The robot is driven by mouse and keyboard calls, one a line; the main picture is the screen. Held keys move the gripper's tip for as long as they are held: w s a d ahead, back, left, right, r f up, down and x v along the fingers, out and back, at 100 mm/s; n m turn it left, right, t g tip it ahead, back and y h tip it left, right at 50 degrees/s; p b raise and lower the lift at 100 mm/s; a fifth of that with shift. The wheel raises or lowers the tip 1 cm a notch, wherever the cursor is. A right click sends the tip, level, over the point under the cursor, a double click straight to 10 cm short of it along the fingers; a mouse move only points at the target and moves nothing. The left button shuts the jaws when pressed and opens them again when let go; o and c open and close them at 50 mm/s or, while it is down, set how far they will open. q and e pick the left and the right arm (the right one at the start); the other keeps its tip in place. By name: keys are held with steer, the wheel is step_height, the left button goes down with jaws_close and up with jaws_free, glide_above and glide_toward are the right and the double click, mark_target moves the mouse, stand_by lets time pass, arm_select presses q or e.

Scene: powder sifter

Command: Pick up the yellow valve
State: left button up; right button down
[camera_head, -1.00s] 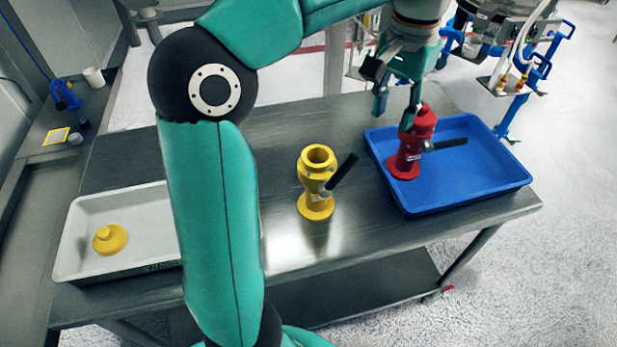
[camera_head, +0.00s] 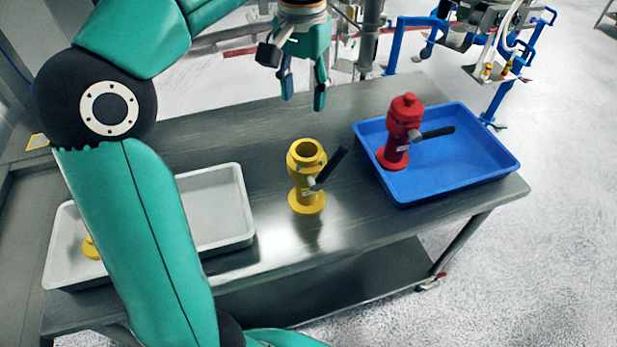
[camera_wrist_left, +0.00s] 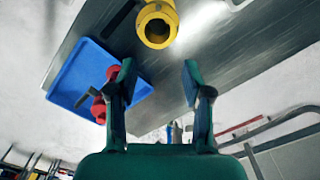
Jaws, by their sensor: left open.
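The yellow valve (camera_head: 306,178) stands upright on the metal table, with its round open top up and a black handle pointing up to the right. It also shows at the top of the left wrist view (camera_wrist_left: 158,24). My left gripper (camera_head: 303,98) is open and empty, above and behind the yellow valve and apart from it. In the left wrist view its two fingers (camera_wrist_left: 158,85) are spread wide with nothing between them. My right gripper does not show.
A red valve (camera_head: 403,130) stands in a blue tray (camera_head: 462,186) on the right of the table (camera_head: 345,232). A white tray (camera_head: 243,205) at left holds a yellow cap (camera_head: 90,247), both partly hidden by my left arm. The table around the yellow valve is clear.

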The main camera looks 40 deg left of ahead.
mark_target(306, 150)
arm_select(q)
steer(key=o, duration=0.5)
steer(key=shift+f, duration=0.2)
steer(key=o, duration=0.3)
step_height(306, 150, down, 10)
steer(key=shift+f+b, duration=0.15)
steer(key=shift+b, duration=0.5)
steer(key=shift+d+f+p, duration=0.2)
steer(key=shift+f+p, duration=0.1)
steer(key=shift+f, duration=2.8)
